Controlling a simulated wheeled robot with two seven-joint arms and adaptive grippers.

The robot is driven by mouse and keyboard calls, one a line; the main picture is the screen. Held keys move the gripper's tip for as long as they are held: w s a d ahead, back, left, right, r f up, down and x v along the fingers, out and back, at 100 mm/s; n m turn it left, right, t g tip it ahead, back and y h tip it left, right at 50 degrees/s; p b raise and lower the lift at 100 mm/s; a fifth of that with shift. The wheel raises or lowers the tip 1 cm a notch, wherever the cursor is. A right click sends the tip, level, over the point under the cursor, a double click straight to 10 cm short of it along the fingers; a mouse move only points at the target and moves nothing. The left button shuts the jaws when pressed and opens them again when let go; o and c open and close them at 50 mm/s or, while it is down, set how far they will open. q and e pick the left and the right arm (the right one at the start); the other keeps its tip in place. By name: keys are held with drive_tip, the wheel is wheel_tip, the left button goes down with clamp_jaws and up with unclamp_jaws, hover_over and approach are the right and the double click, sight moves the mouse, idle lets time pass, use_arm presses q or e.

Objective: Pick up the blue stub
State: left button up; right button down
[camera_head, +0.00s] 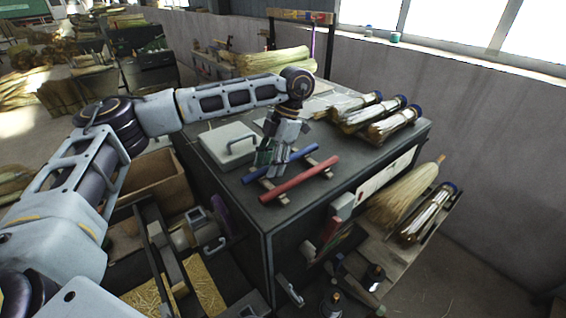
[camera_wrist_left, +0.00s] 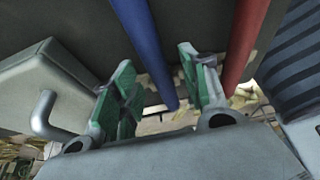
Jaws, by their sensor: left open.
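The blue stub (camera_head: 303,153) is a straight blue rod lying across small wooden rests on the dark bench top (camera_head: 235,195), beside a parallel red rod (camera_head: 300,180). My left gripper (camera_head: 271,166) reaches down over the blue stub and hides its middle. In the left wrist view, the open green-padded fingers (camera_wrist_left: 160,90) have the blue stub (camera_wrist_left: 145,42) showing between them. The red rod (camera_wrist_left: 243,45) shows outside the right finger. I cannot tell whether the fingers touch the stub. My right gripper is not in view.
A grey lidded box with a handle (camera_head: 228,144) stands left of the rods, close to my left gripper. Tied bundles (camera_head: 392,122) lie at the bench's back right. A straw broom head (camera_head: 405,195) lies on a lower shelf at right. The bench's front corner is clear.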

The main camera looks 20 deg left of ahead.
use_arm(q)
clamp_jaws()
drive_tip(key=shift+r, duration=0.1)
idle(0.4)
wheel_tip(320, 180, up, 10)
idle(1.1)
idle(0.5)
